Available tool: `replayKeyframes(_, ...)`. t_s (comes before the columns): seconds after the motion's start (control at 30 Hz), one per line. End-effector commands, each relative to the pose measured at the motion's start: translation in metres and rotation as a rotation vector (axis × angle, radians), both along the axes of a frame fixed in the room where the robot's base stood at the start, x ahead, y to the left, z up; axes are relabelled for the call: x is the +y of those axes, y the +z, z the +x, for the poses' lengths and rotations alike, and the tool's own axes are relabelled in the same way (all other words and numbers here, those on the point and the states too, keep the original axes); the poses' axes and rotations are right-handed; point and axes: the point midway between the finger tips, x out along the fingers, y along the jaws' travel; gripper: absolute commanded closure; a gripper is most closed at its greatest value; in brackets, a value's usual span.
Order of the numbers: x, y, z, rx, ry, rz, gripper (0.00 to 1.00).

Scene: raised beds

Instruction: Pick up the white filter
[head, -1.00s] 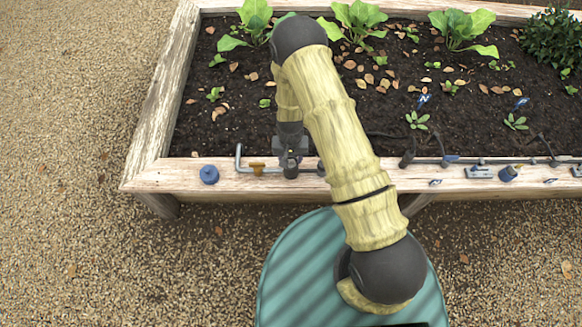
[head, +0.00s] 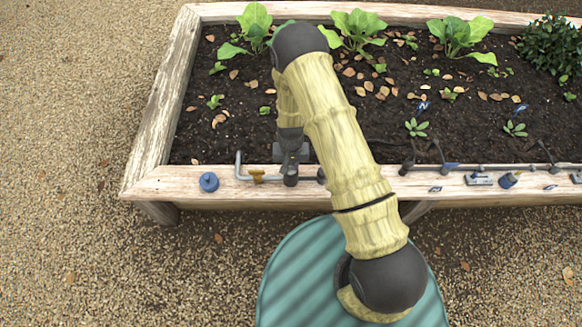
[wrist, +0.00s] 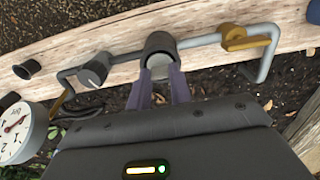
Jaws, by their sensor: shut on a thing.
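The white filter (wrist: 160,70) shows as a small pale piece in the wrist view, between the two purple fingers of my gripper (wrist: 162,80). The fingers are shut on it. It lies against the mouth of the dark round housing (wrist: 160,44) on the grey pipe; I cannot tell whether it is inside the housing or just clear of it. In the head view my gripper (head: 290,158) is over the bed's near plank, at the same housing (head: 291,177). The filter is hidden there.
A yellow-handled valve (head: 257,177) is on the pipe left of the housing, and a blue cap (head: 209,182) sits on the plank (head: 160,184). More pipe fittings (head: 478,178) lie to the right. A round gauge (wrist: 14,132) shows in the wrist view. Seedlings (head: 417,128) grow behind.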

Motion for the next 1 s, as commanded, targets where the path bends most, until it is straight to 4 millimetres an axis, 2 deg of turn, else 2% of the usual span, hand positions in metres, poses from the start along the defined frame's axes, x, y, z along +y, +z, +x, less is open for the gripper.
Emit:
replayKeyframes(0.4,0.0,0.075,0.001,-0.004,0.0,0.001,1.0)
replayKeyframes(0.5,0.0,0.088,0.001,-0.003,0.0,0.001,1.0)
replayKeyframes(0.63,0.0,0.095,0.0,0.0,0.0,0.0,1.0)
replayKeyframes(1.0,0.0,0.094,0.0,0.0,0.0,0.0,1.0)
